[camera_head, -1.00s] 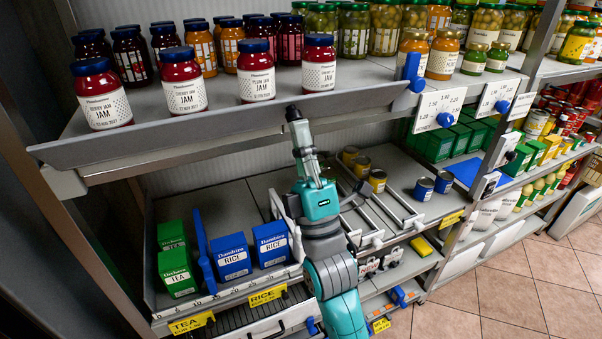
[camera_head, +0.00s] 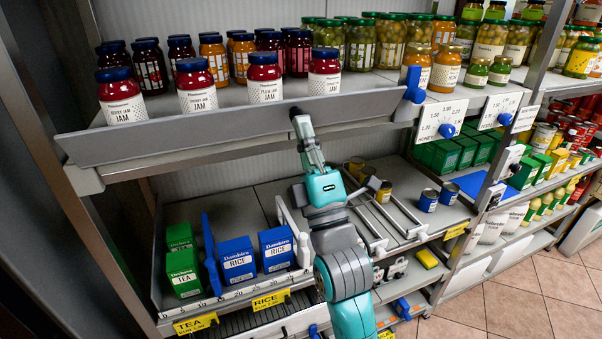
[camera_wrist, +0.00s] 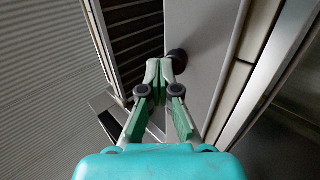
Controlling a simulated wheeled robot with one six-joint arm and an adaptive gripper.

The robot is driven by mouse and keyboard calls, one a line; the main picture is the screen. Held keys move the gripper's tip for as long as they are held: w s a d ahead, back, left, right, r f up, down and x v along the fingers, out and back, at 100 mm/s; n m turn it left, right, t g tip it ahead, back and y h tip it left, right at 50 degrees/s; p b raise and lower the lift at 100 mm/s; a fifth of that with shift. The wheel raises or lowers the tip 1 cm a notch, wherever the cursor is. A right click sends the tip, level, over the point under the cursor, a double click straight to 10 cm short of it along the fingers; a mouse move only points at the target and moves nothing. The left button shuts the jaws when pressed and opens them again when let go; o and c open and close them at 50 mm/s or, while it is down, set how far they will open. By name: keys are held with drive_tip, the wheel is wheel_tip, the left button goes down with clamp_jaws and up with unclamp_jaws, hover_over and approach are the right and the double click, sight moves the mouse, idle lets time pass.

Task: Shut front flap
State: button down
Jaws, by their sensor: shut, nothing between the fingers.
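The front flap (camera_head: 220,131) is a long grey panel along the front edge of the upper jam shelf in the head view. It leans outward, with its upper edge at about the level of the jar bases. My gripper (camera_head: 297,114) points upward at the flap's right half, its tip overlapping the panel. In the wrist view my gripper (camera_wrist: 160,70) has its fingertips together and empty, beside a grey panel (camera_wrist: 203,40) with a dark round knob (camera_wrist: 177,61). I cannot tell whether the tips touch the panel.
Jam jars (camera_head: 197,88) stand close behind the flap. A blue clip (camera_head: 413,86) is at the flap's right end. Below are rice boxes (camera_head: 237,259), tea boxes (camera_head: 183,270), a blue divider (camera_head: 211,256) and metal rails (camera_head: 385,218). Tiled floor (camera_head: 530,290) is open at right.

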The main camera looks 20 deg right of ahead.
sight(299, 110)
drive_tip(key=shift+s+r+x, duration=0.15)
drive_tip(key=shift+x, duration=0.65)
drive_tip(key=shift+s+r+x, duration=0.1)
drive_tip(key=shift+x, duration=0.75)
drive_tip(key=shift+r, duration=0.1)
